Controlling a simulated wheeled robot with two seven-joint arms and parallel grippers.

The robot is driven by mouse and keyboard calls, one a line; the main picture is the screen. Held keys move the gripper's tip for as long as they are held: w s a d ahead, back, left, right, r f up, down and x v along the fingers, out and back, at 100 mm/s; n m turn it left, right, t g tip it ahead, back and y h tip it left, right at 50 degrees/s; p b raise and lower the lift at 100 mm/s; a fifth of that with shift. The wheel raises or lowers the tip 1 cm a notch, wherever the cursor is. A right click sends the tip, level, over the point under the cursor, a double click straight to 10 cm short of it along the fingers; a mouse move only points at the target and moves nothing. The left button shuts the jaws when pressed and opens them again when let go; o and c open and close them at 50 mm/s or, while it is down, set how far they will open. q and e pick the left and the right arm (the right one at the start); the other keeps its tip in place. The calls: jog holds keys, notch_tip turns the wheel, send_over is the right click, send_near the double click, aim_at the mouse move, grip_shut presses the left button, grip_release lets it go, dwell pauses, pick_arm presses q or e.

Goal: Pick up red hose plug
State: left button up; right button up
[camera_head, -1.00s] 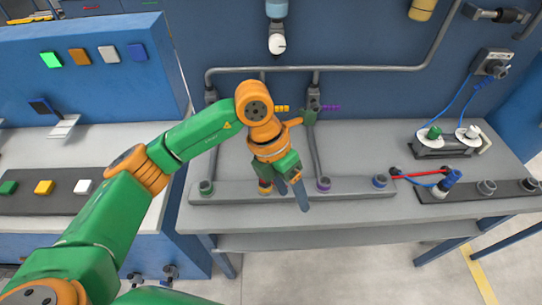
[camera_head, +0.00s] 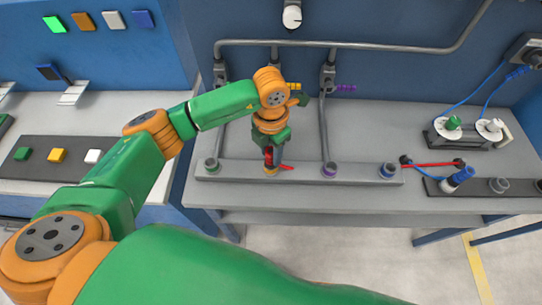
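My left gripper (camera_head: 270,157) points down at the port with the yellow-orange ring (camera_head: 270,171) on the grey manifold bar (camera_head: 230,172). A small red part (camera_head: 287,167) shows at its fingers and sticks out to the right, just above that port. The fingers are small and partly hidden, so I cannot tell whether they are shut on it. A thin red hose (camera_head: 430,164) lies at the right between the bar and the dark block, with dark ends. My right gripper is not in view.
Ports with green (camera_head: 211,165), purple (camera_head: 329,170) and blue (camera_head: 388,171) rings line the bar. A blue plug (camera_head: 457,179) leans on the dark block (camera_head: 520,188) at the right. Grey pipes run behind my gripper. The tabletop (camera_head: 375,125) behind the bar is mostly clear.

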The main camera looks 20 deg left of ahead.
pick_arm(q)
jog(key=shift+s, duration=0.15)
grip_shut()
dwell(0.9)
